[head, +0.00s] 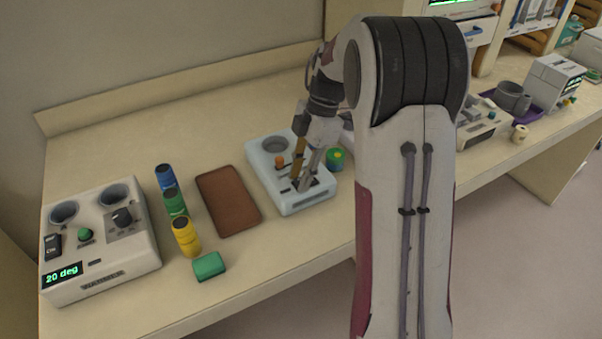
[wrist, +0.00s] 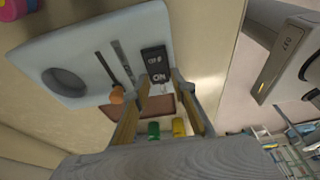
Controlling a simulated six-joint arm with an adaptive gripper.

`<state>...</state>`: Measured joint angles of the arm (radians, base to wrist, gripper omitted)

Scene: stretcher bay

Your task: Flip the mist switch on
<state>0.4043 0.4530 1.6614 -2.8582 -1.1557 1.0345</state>
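A light blue device (head: 268,172) stands on the bench, with a round well, an orange-knobbed slider and a black rocker switch. In the wrist view the device (wrist: 90,40) shows the black rocker switch (wrist: 156,62) marked OFF and ON; I cannot tell which half is pressed. No mist label is readable. My gripper (head: 302,182) points down at the switch end of the device. In the wrist view its two fingers (wrist: 163,85) are parted, empty, with the tips close to the ON end of the switch; contact cannot be told. The head view partly hides the switch behind the fingers.
A white device (head: 100,275) reading "20 deg" has its own ON-marked switch (head: 53,246). A green container (head: 335,160) stands close beside the gripper. My arm covers the bench middle.

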